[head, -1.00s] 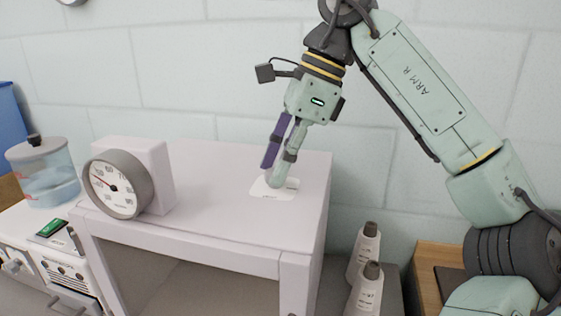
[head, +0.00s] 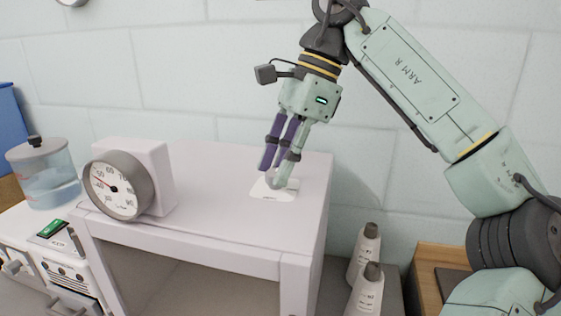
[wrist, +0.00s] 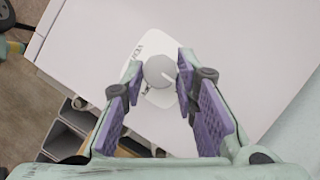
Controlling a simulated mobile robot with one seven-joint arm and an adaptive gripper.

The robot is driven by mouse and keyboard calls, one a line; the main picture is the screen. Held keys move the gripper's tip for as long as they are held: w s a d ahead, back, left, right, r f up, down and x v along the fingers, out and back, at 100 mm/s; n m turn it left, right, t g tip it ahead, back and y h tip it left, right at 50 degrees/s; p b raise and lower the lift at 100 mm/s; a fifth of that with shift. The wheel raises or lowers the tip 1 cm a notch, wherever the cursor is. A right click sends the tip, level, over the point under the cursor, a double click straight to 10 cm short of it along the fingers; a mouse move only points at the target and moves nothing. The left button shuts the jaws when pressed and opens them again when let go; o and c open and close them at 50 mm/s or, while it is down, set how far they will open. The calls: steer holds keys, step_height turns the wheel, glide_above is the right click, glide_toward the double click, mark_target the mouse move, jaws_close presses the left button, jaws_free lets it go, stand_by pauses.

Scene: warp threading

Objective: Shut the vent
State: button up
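The vent is a round grey knob (wrist: 158,73) with a white line, on a white labelled plate (head: 284,194) on top of a pale cabinet. The plate also shows in the wrist view (wrist: 146,44); its lettering is too small to read surely. My gripper (head: 276,174) points down at the knob. In the wrist view my gripper (wrist: 160,69) has its purple-padded fingers apart, one on each side of the knob, with what looks like a narrow gap at each. The fingers hide most of the knob in the head view.
A round dial gauge (head: 116,184) stands on the cabinet top (head: 215,208) to the left. Two grey bottles (head: 366,255) stand low at the right. A clear lidded tank (head: 45,178) is at far left. The cabinet top between gauge and plate is free.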

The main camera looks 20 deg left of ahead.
steer(key=o, duration=0.4)
stand_by(0.3)
